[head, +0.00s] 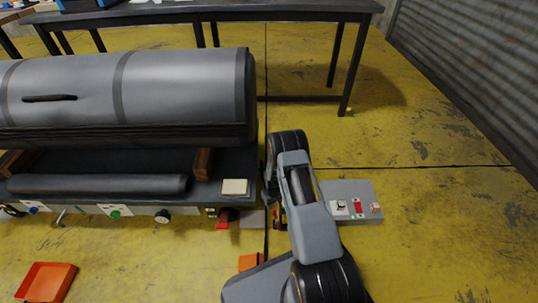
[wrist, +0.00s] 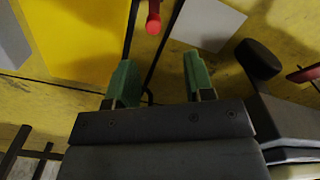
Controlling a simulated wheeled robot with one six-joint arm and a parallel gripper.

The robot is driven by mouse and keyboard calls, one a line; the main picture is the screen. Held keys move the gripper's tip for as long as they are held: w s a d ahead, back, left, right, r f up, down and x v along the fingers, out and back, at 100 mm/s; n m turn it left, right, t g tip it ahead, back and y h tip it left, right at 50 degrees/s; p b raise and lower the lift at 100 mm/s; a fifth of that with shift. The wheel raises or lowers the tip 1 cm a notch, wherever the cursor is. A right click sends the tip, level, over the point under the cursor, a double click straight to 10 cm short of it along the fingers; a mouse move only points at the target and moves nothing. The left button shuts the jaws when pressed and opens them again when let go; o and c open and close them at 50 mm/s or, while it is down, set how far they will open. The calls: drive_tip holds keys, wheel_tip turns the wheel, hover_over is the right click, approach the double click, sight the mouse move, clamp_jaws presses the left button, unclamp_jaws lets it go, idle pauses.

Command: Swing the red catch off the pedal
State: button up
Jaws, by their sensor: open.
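A red rod-like part with a rounded end (wrist: 153,18) shows at the top of the wrist view, ahead of the gap between my fingers; it looks like the catch. A flat pale grey plate (wrist: 207,22) lies to its right; I cannot tell whether it is the pedal. My gripper (wrist: 160,65) is open, its two green fingers apart with nothing between them. In the head view my arm hides most of the gripper. A red piece (head: 222,218) shows there at the bench's front edge, beside a small grey plate (head: 252,219).
The bench (head: 230,160) bears a grey boat tube (head: 185,85) and has knobs along its front. A grey control box (head: 348,190) stands right of my arm. An orange tray (head: 46,282) lies at the front left. A black knob (wrist: 258,58) is right of my fingers.

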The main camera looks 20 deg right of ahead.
wheel_tip(320, 180, up, 27)
drive_tip(key=w+a+t+p, duration=0.1)
drive_tip(key=w+p, duration=0.1)
drive_tip(key=p, duration=0.9)
drive_tip(key=shift+w+a, duration=0.2)
drive_tip(key=shift+w, duration=0.05)
drive_tip(key=shift+r, duration=0.1)
drive_tip(key=shift+c, duration=0.6)
drive_tip(key=shift+m+g, duration=0.6)
drive_tip(key=shift+g, duration=0.2)
drive_tip(key=s+f+b, duration=0.1)
drive_tip(key=f+b, duration=0.1)
drive_tip(key=f, duration=0.3)
drive_tip(key=s+d+f+b, duration=0.1)
drive_tip(key=f+b, duration=0.2)
drive_tip(key=f, duration=0.3)
drive_tip(key=s+f+b, duration=0.1)
drive_tip(key=f+b, duration=0.1)
drive_tip(key=f, duration=0.4)
drive_tip(key=shift+s+d+f, duration=0.2)
drive_tip(key=shift+s+f, duration=0.05)
drive_tip(key=shift+c, duration=0.8)
drive_tip(key=m+b, duration=0.2)
hover_over(275, 211)
wheel_tip(275, 211, down, 6)
drive_tip(key=f, duration=0.1)
drive_tip(key=shift+t, duration=0.3)
wheel_tip(275, 211, down, 12)
drive_tip(key=b, duration=0.5)
drive_tip(key=shift+b, duration=0.35)
